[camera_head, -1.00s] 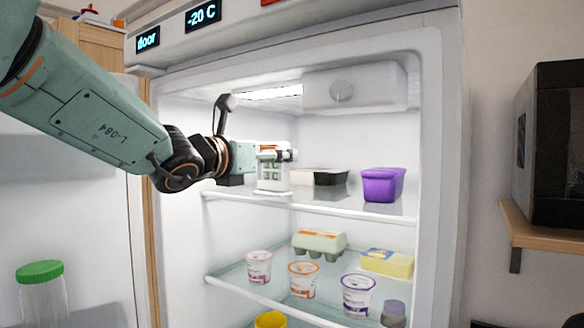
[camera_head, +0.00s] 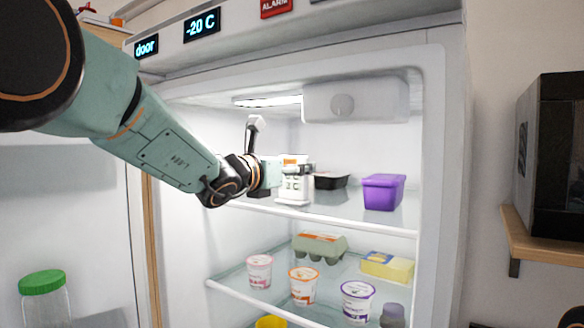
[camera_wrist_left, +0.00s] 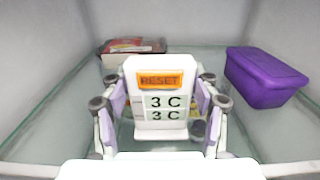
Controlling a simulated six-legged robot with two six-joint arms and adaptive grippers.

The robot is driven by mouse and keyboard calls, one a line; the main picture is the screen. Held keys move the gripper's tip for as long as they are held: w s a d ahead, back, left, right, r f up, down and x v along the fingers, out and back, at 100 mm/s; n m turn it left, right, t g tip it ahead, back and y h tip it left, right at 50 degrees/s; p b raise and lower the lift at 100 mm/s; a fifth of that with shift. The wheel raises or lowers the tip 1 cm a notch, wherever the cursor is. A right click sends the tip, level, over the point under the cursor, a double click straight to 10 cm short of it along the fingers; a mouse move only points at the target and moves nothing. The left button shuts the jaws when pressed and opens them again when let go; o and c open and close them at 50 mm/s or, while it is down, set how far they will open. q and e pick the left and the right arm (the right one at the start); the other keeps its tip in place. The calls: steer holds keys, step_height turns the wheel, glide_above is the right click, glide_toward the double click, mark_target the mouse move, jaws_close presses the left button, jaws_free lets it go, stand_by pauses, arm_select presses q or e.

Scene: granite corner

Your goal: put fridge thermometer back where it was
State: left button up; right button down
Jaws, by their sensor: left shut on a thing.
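The fridge thermometer (camera_head: 294,190) is a small white block with an orange RESET band and two "3 C" readouts. It is upright at the upper shelf's front edge, left of the purple tub; I cannot tell if its base touches the shelf. My left gripper (camera_head: 296,171) reaches in from the left and is shut on it. In the left wrist view the thermometer (camera_wrist_left: 160,92) faces the camera, with a finger of the left gripper (camera_wrist_left: 160,122) on each side. My right gripper is not in view.
The upper shelf (camera_head: 345,222) also bears a black tray (camera_head: 331,181) and a purple tub (camera_head: 383,192). The wrist view shows a box (camera_wrist_left: 135,47) behind. Below are yogurt cups (camera_head: 303,286), an egg carton (camera_head: 320,248) and a butter pack (camera_head: 387,265). Bare shelf lies between thermometer and tub.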

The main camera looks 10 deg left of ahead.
arm_select(q)
steer(key=shift+s, duration=0.15)
steer(key=shift+f+b, duration=0.15)
steer(key=shift+b, duration=0.2)
steer(key=o, duration=1)
steer(key=shift+d, duration=0.1)
steer(key=shift+c, duration=0.2)
steer(key=o, duration=0.3)
steer(key=shift+w, duration=0.2)
steer(key=shift+s, duration=0.2)
